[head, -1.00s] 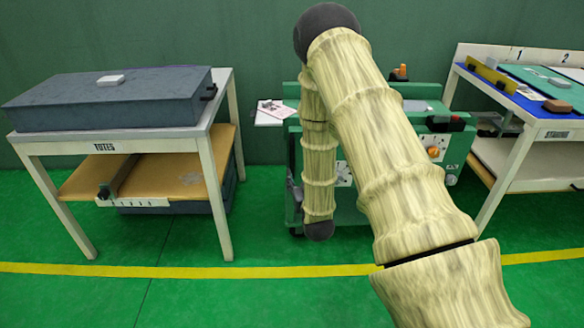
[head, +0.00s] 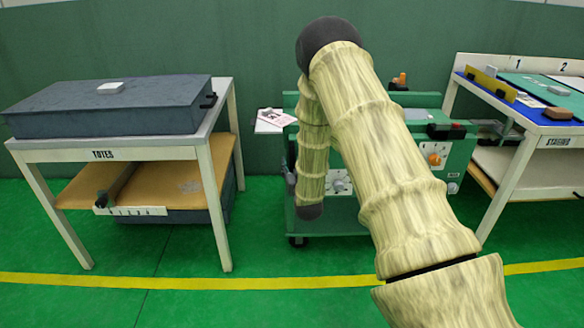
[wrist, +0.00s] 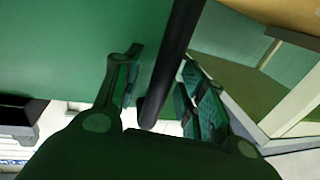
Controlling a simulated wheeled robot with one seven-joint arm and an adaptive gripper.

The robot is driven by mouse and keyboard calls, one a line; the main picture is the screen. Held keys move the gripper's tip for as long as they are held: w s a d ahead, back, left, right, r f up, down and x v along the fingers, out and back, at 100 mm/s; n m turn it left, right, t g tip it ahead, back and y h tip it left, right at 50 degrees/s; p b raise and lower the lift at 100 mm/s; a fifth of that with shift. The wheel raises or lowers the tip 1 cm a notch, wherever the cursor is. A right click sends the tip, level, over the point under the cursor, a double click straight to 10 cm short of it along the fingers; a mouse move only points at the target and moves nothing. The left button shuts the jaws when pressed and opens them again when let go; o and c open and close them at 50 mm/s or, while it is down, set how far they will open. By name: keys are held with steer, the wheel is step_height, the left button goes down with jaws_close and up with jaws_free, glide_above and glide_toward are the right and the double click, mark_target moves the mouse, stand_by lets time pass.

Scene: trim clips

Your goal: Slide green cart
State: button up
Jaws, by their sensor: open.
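The green cart (head: 345,215) stands against the back wall in the head view, between two tables, partly hidden behind my arm. It has dials, an orange knob (head: 434,160) and dark wheels on the floor. In the wrist view a green panel (wrist: 60,50), apparently the cart's, fills the upper left. A dark bar (wrist: 180,45), apparently its handle, runs between the fingers of my gripper (wrist: 162,88). The gripper is open, one finger on each side of the bar; I cannot tell if either touches it. My gripper is hidden in the head view.
A white-legged table (head: 215,212) with a grey case (head: 110,108) stands left of the cart. Another table (head: 505,185) with a blue mat is close on the right. Green floor in front is clear, crossed by a yellow line (head: 180,282).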

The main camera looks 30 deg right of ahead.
steer(key=shift+w, duration=0.1)
steer(key=shift+c, duration=0.5)
jaws_close()
